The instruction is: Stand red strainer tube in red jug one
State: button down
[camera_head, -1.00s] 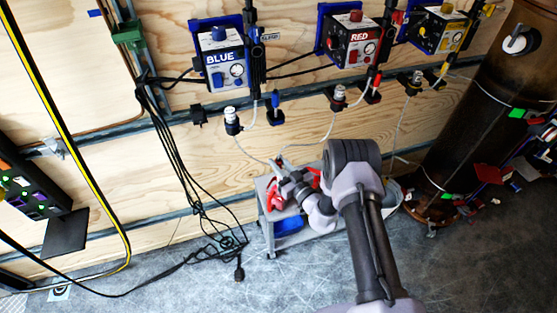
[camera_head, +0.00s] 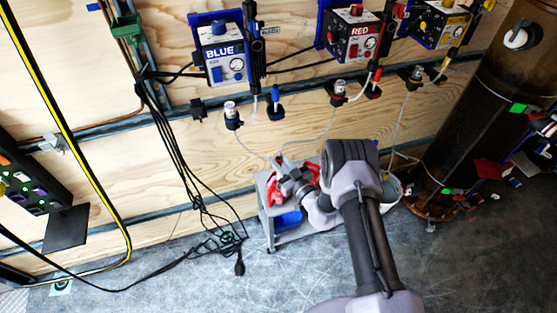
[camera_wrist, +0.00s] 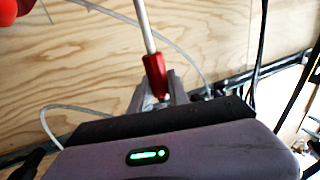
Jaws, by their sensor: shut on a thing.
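In the wrist view, my gripper (camera_wrist: 158,94) is shut on the red strainer tube (camera_wrist: 155,76). Its red end sits between the grey fingers and a pale rod runs up from it out of the picture. In the head view, my gripper (camera_head: 281,160) is above the back left of a grey cart; the tube cannot be made out clearly there. Red jug shapes (camera_head: 276,192) stand on the cart's top beside and below my gripper, partly hidden by my arm. I cannot tell which is red jug one. A blurred red object (camera_wrist: 28,8) shows at the wrist view's upper left.
The grey cart (camera_head: 267,220) stands by the plywood wall, with a blue item (camera_head: 288,222) on its lower shelf. Pump boxes marked BLUE (camera_head: 222,55) and RED (camera_head: 355,38) hang above. Thin hoses dangle near my gripper. Black cables (camera_head: 200,200) hang left. A rusty cylinder (camera_head: 470,110) stands right.

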jog(key=shift+f, duration=0.55)
jog(key=c, duration=1.2)
grip_release()
jog(key=shift+o, duration=0.2)
jog(key=p+v, duration=0.6)
jog(key=v, duration=1.1)
jog(key=shift+s, duration=0.15)
jog(key=shift+d, duration=0.1)
